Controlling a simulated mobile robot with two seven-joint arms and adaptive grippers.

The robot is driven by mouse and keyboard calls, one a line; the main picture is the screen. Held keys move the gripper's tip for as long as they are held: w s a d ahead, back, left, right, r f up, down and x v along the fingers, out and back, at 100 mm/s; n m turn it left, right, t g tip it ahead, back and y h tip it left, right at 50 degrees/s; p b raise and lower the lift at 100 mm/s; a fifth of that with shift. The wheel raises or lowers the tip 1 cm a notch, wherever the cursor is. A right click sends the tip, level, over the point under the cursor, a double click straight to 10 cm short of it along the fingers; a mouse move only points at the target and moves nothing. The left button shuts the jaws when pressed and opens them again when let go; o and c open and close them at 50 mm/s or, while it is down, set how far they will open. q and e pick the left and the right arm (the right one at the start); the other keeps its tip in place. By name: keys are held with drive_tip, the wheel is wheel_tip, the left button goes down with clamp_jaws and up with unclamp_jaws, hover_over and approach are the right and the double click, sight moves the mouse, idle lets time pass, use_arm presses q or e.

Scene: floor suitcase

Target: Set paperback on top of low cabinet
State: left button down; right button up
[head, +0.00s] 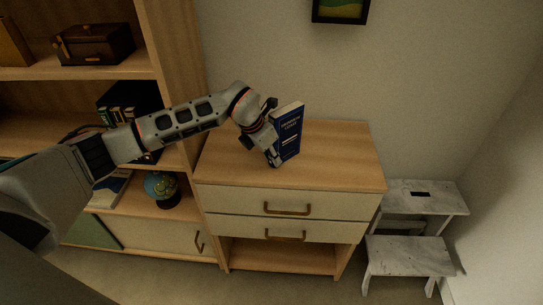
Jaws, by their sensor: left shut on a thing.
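A blue paperback (288,135) with pale page edges and light lettering stands upright, slightly tilted, at the low cabinet's top. The low cabinet (345,158) is light wood with two pale drawers and an open lower shelf. My left gripper (271,148) is shut on the paperback at its left side. The book's lower edge is at or just above the cabinet top; I cannot tell whether they touch. The fingertips are partly hidden by the wrist and book. My right gripper is not in view.
A wooden bookshelf (184,75) stands left of the cabinet, holding a globe (161,187), books and a brown case (95,45). A marble-patterned step stool (410,256) stands at the right. The cabinet top is otherwise clear. A framed picture (340,10) hangs above.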

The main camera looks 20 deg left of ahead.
use_arm(q)
drive_tip(key=c, duration=1.8)
unclamp_jaws()
drive_tip(key=shift+f, duration=0.1)
